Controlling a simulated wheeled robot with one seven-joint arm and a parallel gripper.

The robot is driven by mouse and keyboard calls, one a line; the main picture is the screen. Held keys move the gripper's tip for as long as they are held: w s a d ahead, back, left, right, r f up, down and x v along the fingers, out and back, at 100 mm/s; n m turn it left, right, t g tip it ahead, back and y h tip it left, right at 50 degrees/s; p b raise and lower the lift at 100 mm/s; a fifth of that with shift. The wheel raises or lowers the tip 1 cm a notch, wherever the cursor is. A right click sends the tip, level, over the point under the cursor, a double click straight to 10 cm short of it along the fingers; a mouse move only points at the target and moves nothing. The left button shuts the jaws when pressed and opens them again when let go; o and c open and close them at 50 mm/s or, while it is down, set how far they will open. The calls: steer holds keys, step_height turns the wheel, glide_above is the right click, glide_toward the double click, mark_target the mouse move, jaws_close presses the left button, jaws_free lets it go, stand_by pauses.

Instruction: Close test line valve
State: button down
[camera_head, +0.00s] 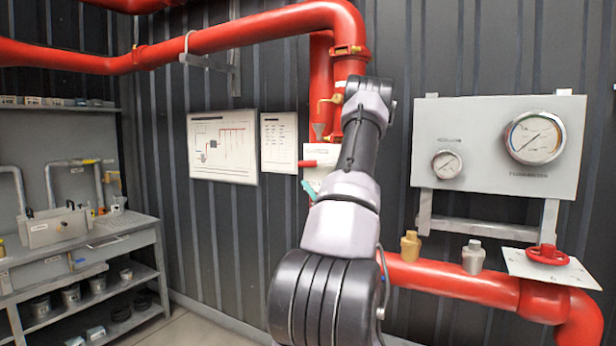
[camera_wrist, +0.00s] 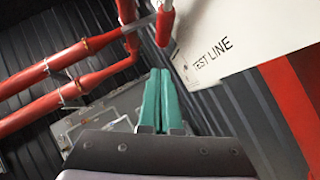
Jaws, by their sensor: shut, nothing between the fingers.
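The test line valve's lever has a red grip (camera_head: 308,163) that points left, in front of a white plate (camera_head: 322,152) on the vertical red pipe. In the wrist view the red grip (camera_wrist: 165,26) hangs just beyond my fingertips, beside the white plate (camera_wrist: 235,35) marked "TEST LINE". My gripper (camera_head: 305,184) shows only as a teal fingertip just below the grip, the rest hidden behind my arm. In the wrist view my gripper (camera_wrist: 160,72) has its two teal fingers together and empty. A gap to the grip seems to show. My arm hides the valve body.
Red pipes (camera_head: 250,30) run overhead and along the lower right. A gauge panel (camera_head: 490,145) and a red handwheel (camera_head: 547,255) are at the right. Wall charts (camera_head: 222,147) hang to the left. A workbench (camera_head: 90,240) with shelves stands at the far left.

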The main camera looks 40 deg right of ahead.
mark_target(316, 164)
steer(key=shift+w+d+r, duration=0.35)
steer(key=shift+r, duration=0.3)
steer(key=shift+w+d+r, duration=0.35)
steer(key=shift+r, duration=0.3)
steer(key=shift+w+d+r, duration=0.35)
steer(key=shift+r, duration=0.3)
